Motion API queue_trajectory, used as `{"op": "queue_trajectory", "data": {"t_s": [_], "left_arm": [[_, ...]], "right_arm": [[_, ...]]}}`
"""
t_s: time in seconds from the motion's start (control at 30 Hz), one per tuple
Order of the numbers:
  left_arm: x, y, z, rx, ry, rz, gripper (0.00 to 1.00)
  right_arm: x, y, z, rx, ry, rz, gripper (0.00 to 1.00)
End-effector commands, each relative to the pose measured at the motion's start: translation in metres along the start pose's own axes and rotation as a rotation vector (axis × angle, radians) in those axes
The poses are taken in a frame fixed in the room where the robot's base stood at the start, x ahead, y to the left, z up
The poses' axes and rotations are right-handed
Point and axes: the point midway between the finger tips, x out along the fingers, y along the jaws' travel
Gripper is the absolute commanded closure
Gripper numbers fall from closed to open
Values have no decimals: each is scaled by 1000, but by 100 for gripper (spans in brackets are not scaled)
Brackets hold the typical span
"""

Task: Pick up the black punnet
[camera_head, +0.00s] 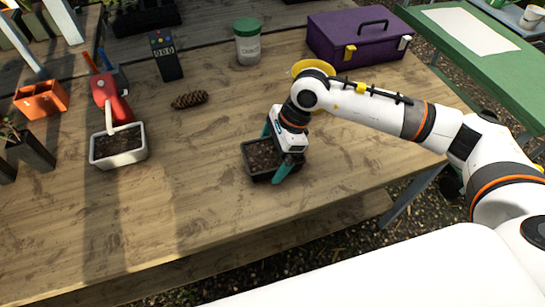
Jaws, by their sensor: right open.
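The black punnet (259,165) stands upright on the wooden table, right of the middle, filled with dark soil. My right gripper (274,155) is directly over the punnet's right part, pointing down, with its teal fingers apart. One finger is at the punnet's near right side and the other toward its far side. The gripper hides part of the punnet's right side, and I cannot tell whether the fingers touch it. My left gripper is not in view.
A pinecone (189,99), a white jar with a green lid (247,48) and a purple toolbox (354,38) are farther back. The table's near left part is clear.

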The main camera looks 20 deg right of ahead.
Motion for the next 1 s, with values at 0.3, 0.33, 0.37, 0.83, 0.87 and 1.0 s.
{"op": "queue_trajectory", "data": {"t_s": [0.3,0.33,0.37,0.83,0.87,1.0], "left_arm": [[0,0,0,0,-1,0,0],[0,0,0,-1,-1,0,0],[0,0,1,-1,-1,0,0],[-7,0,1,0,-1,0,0],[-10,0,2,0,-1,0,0],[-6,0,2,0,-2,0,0]], "right_arm": [[0,0,0,0,0,0,13],[0,0,0,0,0,0,18],[0,0,0,0,0,0,23],[-5,0,-2,0,1,1,48],[-7,0,-3,0,1,1,48],[-24,2,-10,-3,2,7,48]]}}
